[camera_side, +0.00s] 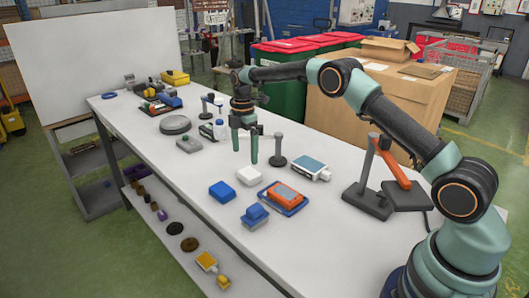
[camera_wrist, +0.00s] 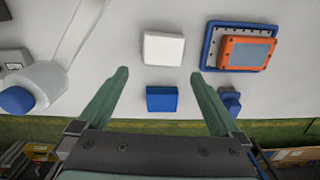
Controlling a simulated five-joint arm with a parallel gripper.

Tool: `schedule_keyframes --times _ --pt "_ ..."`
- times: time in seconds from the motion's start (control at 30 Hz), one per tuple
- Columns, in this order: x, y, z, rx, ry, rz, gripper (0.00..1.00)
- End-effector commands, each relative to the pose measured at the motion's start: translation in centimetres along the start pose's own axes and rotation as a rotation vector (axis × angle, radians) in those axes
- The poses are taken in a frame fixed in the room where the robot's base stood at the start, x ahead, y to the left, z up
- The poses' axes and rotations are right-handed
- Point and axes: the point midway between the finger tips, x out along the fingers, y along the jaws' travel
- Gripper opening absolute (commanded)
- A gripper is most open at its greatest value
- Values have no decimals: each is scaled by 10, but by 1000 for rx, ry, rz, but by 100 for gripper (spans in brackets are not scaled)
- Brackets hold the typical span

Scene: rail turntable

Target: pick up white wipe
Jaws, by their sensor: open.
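The white wipe (camera_side: 249,176) is a small white block lying flat on the white table, right behind a blue block (camera_side: 222,192). In the wrist view the white wipe (camera_wrist: 164,48) is ahead of my fingertips, roughly centred between them, with the blue block (camera_wrist: 162,99) nearer, between the fingers. My gripper (camera_side: 244,162) has two green fingers pointing down above the table, beside the white wipe and not touching it. In the wrist view my gripper (camera_wrist: 158,75) is open and empty. Nothing hides the white wipe.
An orange device on a blue tray (camera_side: 300,208) lies right of the white wipe, with another blue item (camera_side: 255,215) in front. A dark post on a round base (camera_side: 278,152) and a blue-and-white box (camera_side: 309,167) stand nearby. Bare table (camera_side: 190,172) lies to the left.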

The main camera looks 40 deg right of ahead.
Motion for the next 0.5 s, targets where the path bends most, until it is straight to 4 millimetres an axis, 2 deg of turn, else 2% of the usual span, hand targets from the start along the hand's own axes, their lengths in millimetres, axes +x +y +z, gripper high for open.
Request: schedule_keyframes --times 0.1,0.37,0.5 --pt "17 -1 0 1 0 -2 100" --pt "35 -2 4 2 0 -2 100" --pt "55 -4 10 3 0 -3 100"
